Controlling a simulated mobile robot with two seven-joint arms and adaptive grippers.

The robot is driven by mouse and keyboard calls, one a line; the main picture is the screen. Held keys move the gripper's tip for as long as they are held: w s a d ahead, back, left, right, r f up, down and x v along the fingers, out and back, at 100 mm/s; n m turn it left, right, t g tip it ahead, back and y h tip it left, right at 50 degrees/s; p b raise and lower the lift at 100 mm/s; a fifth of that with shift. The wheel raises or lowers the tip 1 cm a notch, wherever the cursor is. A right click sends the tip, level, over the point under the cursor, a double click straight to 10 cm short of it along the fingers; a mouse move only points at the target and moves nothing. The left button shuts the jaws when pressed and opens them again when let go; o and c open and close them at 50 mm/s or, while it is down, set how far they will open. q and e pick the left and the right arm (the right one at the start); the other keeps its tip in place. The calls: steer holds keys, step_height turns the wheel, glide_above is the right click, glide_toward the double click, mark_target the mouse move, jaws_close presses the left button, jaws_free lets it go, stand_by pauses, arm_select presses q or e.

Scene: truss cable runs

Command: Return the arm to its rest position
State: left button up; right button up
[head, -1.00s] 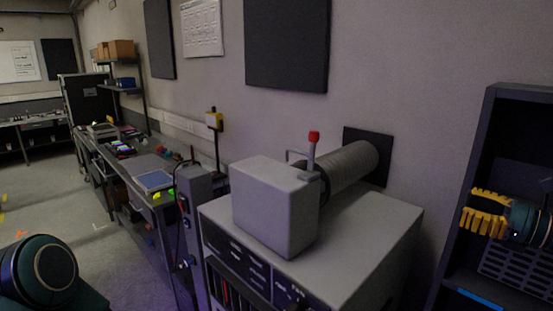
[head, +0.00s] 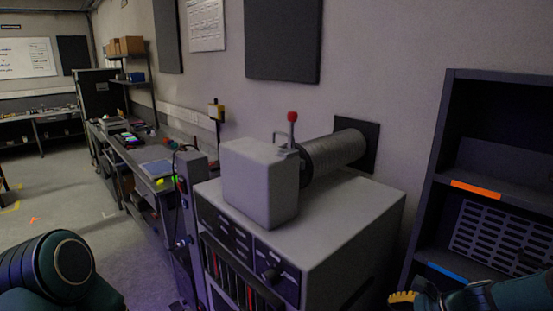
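My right gripper (head: 402,298) shows at the bottom right edge of the head view, in front of the lower part of the dark shelf unit. Only a bit of its yellow ribbed fingers is in the picture, so I cannot tell whether it is open or shut. My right arm, dark teal, comes in from the right edge behind it. My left arm shows at the bottom left corner as a dark teal joint, and its gripper is out of the picture.
A grey cabinet (head: 345,225) with a box-shaped housing (head: 259,183), a red-knobbed lever (head: 292,125) and a ribbed duct (head: 335,150) stands in the middle. The dark shelf unit (head: 428,200) is at the right. A long workbench (head: 135,155) runs back along the wall.

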steer(key=s+a+f+n+g+h+b, duration=0.1)
steer(key=s+a+f+n, duration=0.3)
steer(key=a+f+n, duration=0.2)
steer(key=s+a+f+n+g+h+b, duration=0.1)
steer(key=s+a+f+n, duration=0.4)
steer(key=f, duration=0.6)
steer(key=s+a+f+n+g+h+b, duration=0.1)
steer(key=s+a+f+n+h+b, duration=0.1)
steer(key=s+a+f+n, duration=0.3)
step_height(320, 180, down, 4)
steer(key=a+n, duration=0.2)
steer(key=n, duration=0.1)
steer(key=shift+a+h, duration=0.2)
steer(key=shift+h, duration=0.1)
steer(key=shift+s+r, duration=0.1)
